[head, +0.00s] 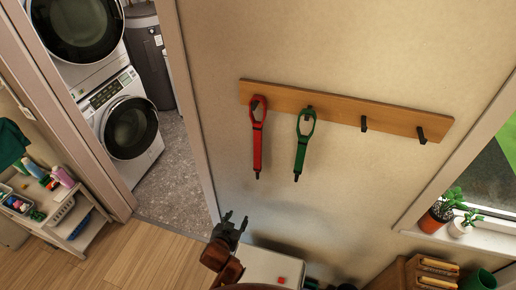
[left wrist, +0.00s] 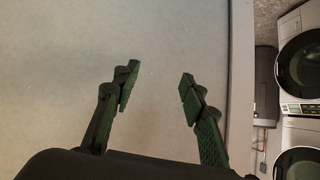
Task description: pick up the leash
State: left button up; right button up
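A red leash (head: 257,140) and a green leash (head: 302,146) hang by their loops from hooks on a wooden wall rack (head: 340,108). The red one is on the left, the green one to its right. My left gripper (head: 236,217) is below and to the left of both leashes in the head view, apart from them. In the left wrist view its fingers (left wrist: 157,90) are spread with only bare wall between them, and no leash shows there. My right gripper is not in view.
Two hooks at the rack's right are empty. A white surface (head: 275,267) lies below the wall. Potted plants (head: 441,211) stand on the windowsill, and wooden blocks (head: 420,272) are at lower right. A doorway at left opens to stacked washers (head: 125,125). A shelf cart (head: 62,215) stands far left.

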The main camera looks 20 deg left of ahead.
pick_arm(q)
jog(key=d+r+n+t+p, duration=0.1)
jog(key=d+r+t, duration=0.1)
jog(key=r, duration=1.1)
jog(key=d+r+t+p, duration=0.1)
jog(key=r+t, duration=0.2)
jog(key=r, duration=1)
jog(key=t+h, duration=0.1)
jog(key=t, duration=0.1)
send_near(257, 156)
jog(key=w+r, duration=0.1)
jog(key=w, duration=0.5)
jog(key=w+p, duration=0.1)
jog(key=w, duration=0.3)
jog(key=shift+d+f+p, duration=0.1)
jog(key=shift+f+p, duration=0.2)
jog(key=shift+w+f, duration=0.1)
jog(key=shift+w, duration=0.2)
jog(key=shift+c, duration=0.3)
grip_shut()
